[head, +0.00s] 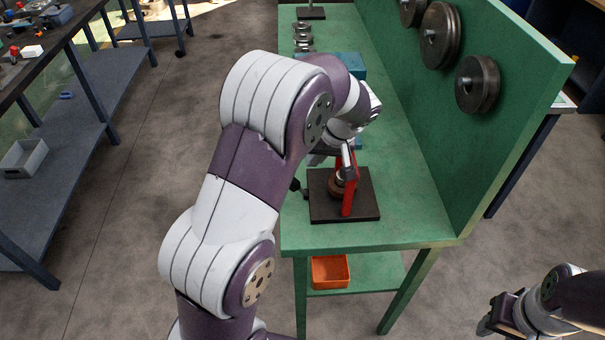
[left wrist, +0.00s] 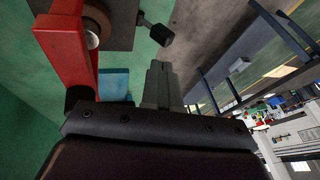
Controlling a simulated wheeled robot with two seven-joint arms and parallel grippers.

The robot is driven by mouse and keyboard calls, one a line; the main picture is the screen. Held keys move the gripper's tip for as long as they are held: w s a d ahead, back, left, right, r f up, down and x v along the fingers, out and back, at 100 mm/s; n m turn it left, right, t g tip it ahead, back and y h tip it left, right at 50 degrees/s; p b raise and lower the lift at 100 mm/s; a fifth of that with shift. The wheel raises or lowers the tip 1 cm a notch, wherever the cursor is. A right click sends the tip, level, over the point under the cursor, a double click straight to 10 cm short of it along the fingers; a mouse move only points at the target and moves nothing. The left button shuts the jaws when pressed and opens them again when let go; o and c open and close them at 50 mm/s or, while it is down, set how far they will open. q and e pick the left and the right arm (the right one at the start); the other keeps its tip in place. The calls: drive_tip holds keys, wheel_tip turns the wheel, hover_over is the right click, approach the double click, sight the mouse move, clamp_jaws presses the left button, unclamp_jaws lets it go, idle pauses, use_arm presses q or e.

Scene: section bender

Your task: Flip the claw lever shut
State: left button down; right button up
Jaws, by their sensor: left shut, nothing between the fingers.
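The section bender is a red frame (head: 348,196) with a brownish roller (head: 336,186), standing on a dark base plate (head: 368,207) on the green bench. A black-knobbed handle (head: 303,192) sticks out to its left; the knob also shows in the left wrist view (left wrist: 156,31). Which part is the claw lever I cannot tell for sure. My right gripper (head: 492,324) hangs low at the right.
The green bench (head: 400,232) has an upright back panel with dark discs (head: 478,84). A blue block (head: 345,64) and several metal rings (head: 303,38) lie farther back. An orange bin (head: 330,271) sits on the lower shelf. Open floor lies left of the bench.

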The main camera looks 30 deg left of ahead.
use_arm(q)
drive_tip(key=p, duration=0.2)
approach(297, 186)
drive_tip(key=a+r+x, duration=0.1)
drive_tip(key=x, duration=0.5)
drive_tip(key=shift+w, duration=0.2)
drive_tip(key=shift+d, duration=0.1)
drive_tip(key=shift+w, duration=0.1)
